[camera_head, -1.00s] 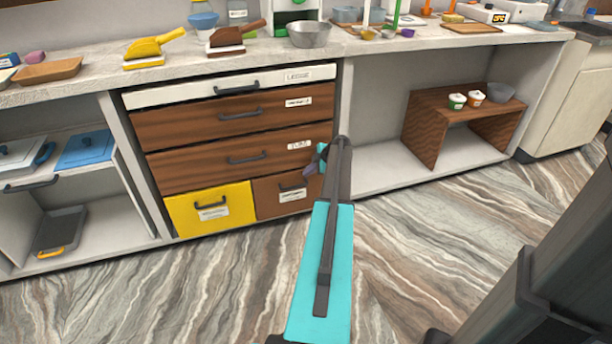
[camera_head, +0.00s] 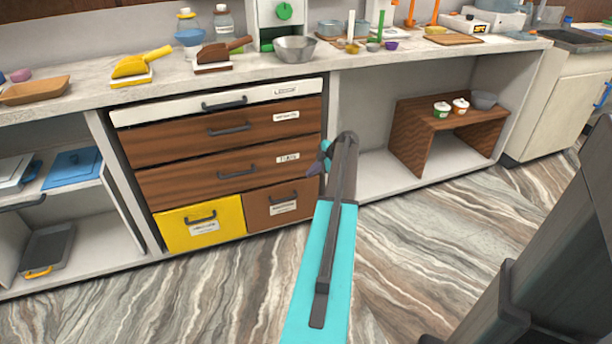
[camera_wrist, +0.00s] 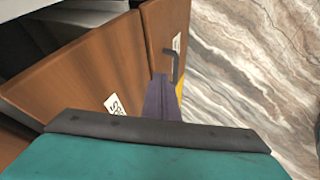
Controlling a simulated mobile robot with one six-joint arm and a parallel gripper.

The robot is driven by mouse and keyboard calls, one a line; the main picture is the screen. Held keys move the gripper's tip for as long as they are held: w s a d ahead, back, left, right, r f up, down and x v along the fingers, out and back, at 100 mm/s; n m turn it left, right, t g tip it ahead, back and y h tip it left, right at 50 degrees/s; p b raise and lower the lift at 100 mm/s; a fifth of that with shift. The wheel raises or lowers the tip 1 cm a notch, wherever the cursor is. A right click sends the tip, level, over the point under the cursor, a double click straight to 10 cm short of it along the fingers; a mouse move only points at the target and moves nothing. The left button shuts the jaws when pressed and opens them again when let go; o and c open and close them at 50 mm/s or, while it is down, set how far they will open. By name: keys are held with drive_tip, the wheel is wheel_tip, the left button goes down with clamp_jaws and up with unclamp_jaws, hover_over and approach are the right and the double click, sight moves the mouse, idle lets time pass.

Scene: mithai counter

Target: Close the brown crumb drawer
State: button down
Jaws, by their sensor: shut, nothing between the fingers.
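The brown crumb drawer (camera_head: 282,212) is the small brown front at the lower right of the drawer unit, right of the yellow drawer. It has a dark bar handle and a white label. In the head view it looks nearly flush; any small gap is hard to judge. My gripper (camera_head: 317,168) is just above and right of its upper right corner, partly hidden by my arm. In the wrist view my shut, empty purple fingers (camera_wrist: 162,99) overlap the seam between a small brown front with a handle (camera_wrist: 167,30) and a larger labelled brown front. Contact cannot be told.
The yellow drawer (camera_head: 202,228) and the wide brown drawers (camera_head: 225,180) look shut. An open bay with a brown stand (camera_head: 412,140) lies to the right, and a shelf bay to the left. The marbled floor (camera_head: 440,245) in front is clear.

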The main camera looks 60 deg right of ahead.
drive_tip(key=shift+v, duration=1)
drive_tip(key=shift+a, duration=0.1)
